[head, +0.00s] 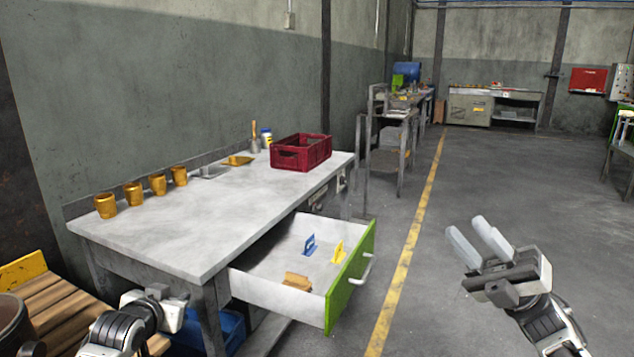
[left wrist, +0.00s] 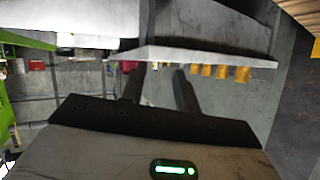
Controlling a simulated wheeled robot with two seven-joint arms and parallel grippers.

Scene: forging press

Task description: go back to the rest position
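My left gripper (head: 168,308) is low at the left of the head view, beside the near end of the workbench (head: 215,245). Its fingers are hard to make out there. In the left wrist view, its two dark fingers (left wrist: 158,78) stand apart with nothing between them. My right gripper (head: 466,225) is over the open floor at the right, its two pale fingers apart and empty. Both grippers are clear of the things on the bench.
The bench's green-fronted drawer (head: 350,283) is pulled out, with a blue piece (head: 309,245), a yellow piece (head: 338,252) and a brown block (head: 297,281) inside. Several golden cups (head: 133,194) and a red crate (head: 301,153) stand on top. A wooden pallet (head: 55,305) is at lower left.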

